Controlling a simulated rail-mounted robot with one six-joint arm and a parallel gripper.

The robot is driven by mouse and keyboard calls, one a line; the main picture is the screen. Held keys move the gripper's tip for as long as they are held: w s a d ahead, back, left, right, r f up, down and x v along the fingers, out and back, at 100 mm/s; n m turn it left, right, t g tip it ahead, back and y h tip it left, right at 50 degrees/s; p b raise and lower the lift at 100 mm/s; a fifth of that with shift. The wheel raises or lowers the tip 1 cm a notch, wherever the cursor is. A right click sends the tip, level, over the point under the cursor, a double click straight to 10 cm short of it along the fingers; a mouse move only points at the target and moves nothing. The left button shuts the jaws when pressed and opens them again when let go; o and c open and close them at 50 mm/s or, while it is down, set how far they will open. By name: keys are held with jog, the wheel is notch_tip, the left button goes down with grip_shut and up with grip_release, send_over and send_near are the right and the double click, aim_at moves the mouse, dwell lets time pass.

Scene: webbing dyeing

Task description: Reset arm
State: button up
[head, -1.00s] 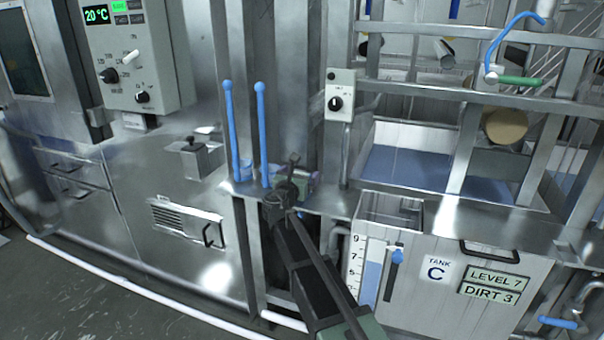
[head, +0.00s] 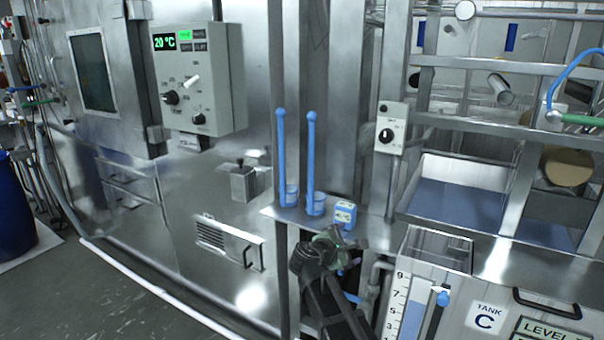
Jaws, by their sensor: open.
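My gripper (head: 338,240) is at the end of my dark, folded arm in the lower middle of the head view. It is small and partly merged with the wrist, and I see nothing held in it. It is just in front of the small metal shelf (head: 268,213).
A control panel (head: 205,80) reading 20 °C is on the left machine. A knob box (head: 390,128) stands on a post right of the shelf. Tank C (head: 470,300) is at lower right, near my arm. A blue drum (head: 12,210) stands far left; grey floor (head: 110,295) is clear.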

jog(key=s+d+f+m+g+y+p, duration=0.1)
jog(key=s+f+m+g+y, duration=0.3)
jog(key=s+m, duration=0.5)
jog(key=s+d+f+m+g+y+p, duration=0.1)
jog(key=s+f+m+g+y, duration=0.4)
jog(key=s+m, duration=0.4)
jog(key=s+g+y, duration=0.1)
jog(key=s, duration=0.4)
jog(key=shift+s+f+g, duration=0.2)
jog(key=shift+s+g, duration=0.1)
jog(key=shift+s, duration=0.05)
